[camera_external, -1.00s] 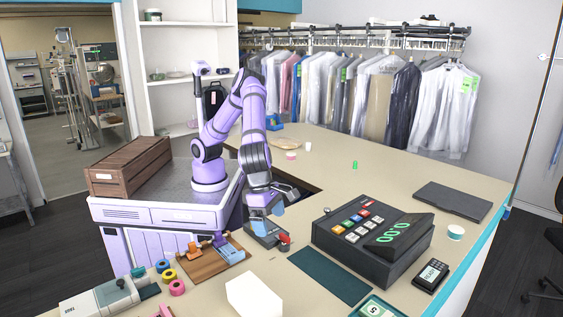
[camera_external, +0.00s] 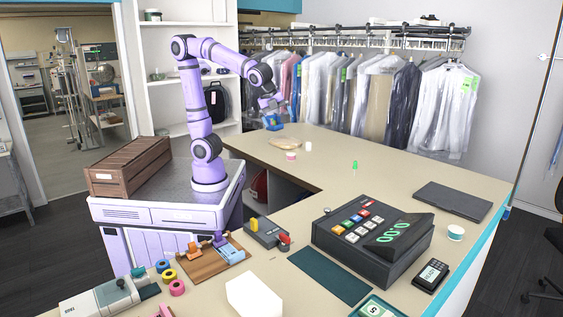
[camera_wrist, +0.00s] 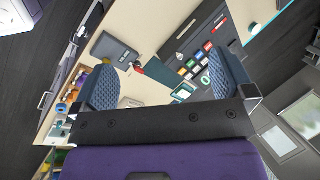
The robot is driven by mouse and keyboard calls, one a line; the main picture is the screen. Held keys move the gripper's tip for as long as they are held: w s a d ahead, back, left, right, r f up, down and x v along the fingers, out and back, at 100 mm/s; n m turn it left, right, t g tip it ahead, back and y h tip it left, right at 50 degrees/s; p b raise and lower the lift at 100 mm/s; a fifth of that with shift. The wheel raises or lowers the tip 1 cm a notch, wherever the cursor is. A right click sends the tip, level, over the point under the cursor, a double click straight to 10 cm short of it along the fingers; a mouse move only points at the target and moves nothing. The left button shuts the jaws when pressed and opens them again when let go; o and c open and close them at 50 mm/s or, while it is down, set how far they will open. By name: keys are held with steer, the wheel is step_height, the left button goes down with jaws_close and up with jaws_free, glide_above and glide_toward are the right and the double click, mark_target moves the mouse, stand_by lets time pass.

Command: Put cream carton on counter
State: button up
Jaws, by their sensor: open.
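A plain pale box (camera_external: 254,295), the most carton-like thing in view, sits on the beige counter (camera_external: 385,176) near its front edge; I cannot tell for sure that it is the cream carton. My gripper (camera_external: 272,120) is raised over the back part of the counter, near the hanging garments and far from the pale box. In the wrist view my gripper (camera_wrist: 164,82) has its two blue padded fingers wide apart with nothing held between them. The counter (camera_wrist: 150,28) shows beyond them, tilted.
A dark cash register (camera_external: 372,240) and a grey device (camera_external: 265,234) with red and yellow parts stand on the counter. A wooden crate (camera_external: 128,166) sits at left. Bagged garments (camera_external: 390,95) hang behind. The counter's right middle is mostly clear.

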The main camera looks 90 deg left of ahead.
steer(key=s+a+f+n+t+h, duration=0.1)
steer(key=s+a+f+n, duration=0.2)
steer(key=s+a+n, duration=1.2)
steer(key=shift+s+a, duration=0.4)
steer(key=shift+s, duration=0.15)
